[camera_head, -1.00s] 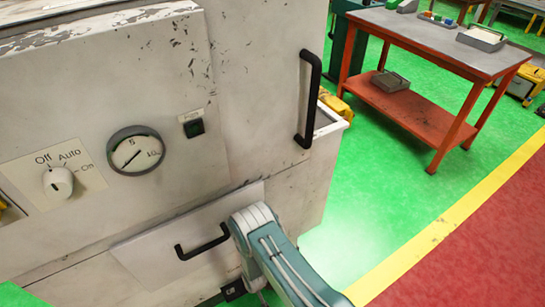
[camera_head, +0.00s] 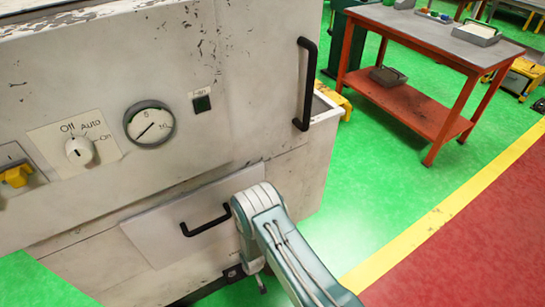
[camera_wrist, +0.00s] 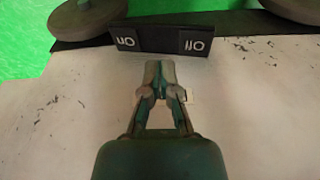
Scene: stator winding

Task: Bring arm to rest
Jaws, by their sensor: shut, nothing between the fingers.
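My gripper (camera_wrist: 160,70) shows in the wrist view with its two fingers closed together and nothing held. Its tips point at a black on/off switch box (camera_wrist: 160,40) mounted on the scuffed white machine surface (camera_wrist: 250,110). A gap between tips and box cannot be judged. In the head view, my arm reaches up from the bottom beside the drawer of the large white machine (camera_head: 240,130). My gripper is mostly hidden there behind my own arm.
The machine front has a rotary knob (camera_head: 80,151), a gauge (camera_head: 150,124), a yellow switch (camera_head: 16,174) and black handles (camera_head: 307,84). A red workbench (camera_head: 410,105) stands at the right on the green floor (camera_head: 345,225). Open floor lies right of my arm.

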